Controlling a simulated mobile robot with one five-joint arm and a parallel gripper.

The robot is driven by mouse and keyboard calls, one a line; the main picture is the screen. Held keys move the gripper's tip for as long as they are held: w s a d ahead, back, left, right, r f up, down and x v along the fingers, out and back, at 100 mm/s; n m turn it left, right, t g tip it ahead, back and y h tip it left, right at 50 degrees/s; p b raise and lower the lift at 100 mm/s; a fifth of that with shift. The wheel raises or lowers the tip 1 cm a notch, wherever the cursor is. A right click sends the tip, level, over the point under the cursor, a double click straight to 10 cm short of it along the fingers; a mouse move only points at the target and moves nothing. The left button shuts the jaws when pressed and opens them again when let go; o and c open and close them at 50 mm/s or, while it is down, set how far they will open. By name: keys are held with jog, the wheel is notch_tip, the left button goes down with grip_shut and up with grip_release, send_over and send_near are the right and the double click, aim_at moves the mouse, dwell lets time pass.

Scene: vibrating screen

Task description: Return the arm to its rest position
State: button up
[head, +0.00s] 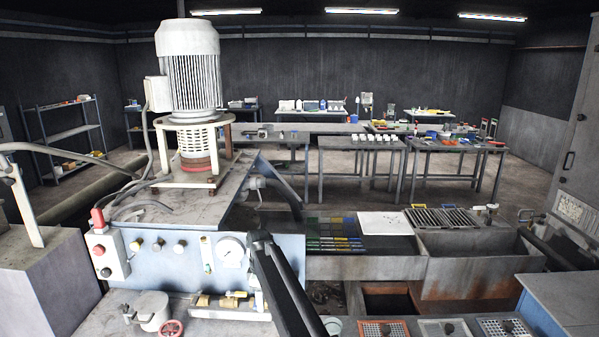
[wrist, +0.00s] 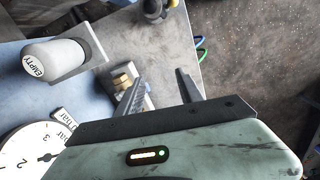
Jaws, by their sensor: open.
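My gripper (wrist: 160,76) shows in the wrist view with its two dark fingers apart and nothing between them. A brass fitting (wrist: 122,80) lies just beside the left finger; I cannot tell whether they touch. In the head view my dark arm rises from the bottom edge in front of the blue control panel (head: 165,258). Its upper end is beside the pressure gauge (head: 231,250), and I cannot make out the gripper there. The gauge also shows in the wrist view (wrist: 25,155), left of my gripper, below a pale rounded handle marked EMPTY (wrist: 52,58).
A motor (head: 190,75) stands on the machine deck behind the panel. Red and black knobs (head: 98,222) and a valve with a red handwheel (head: 170,328) are at the left. Metal troughs (head: 470,265) lie to the right. Open floor separates the machine from the far tables (head: 360,145).

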jog(key=s+d+f+m+b, duration=0.1)
jog(key=s+d+m, duration=0.3)
jog(key=d, duration=0.7)
jog(key=s+d+f+m+b, duration=0.1)
jog(key=s+d+m, duration=0.1)
jog(key=s+d, duration=0.75)
jog(key=s+d+m, duration=0.9)
jog(key=s+m, duration=0.1)
jog(key=s, duration=0.1)
jog(key=shift+s+f, duration=0.15)
jog(key=shift+f, duration=0.15)
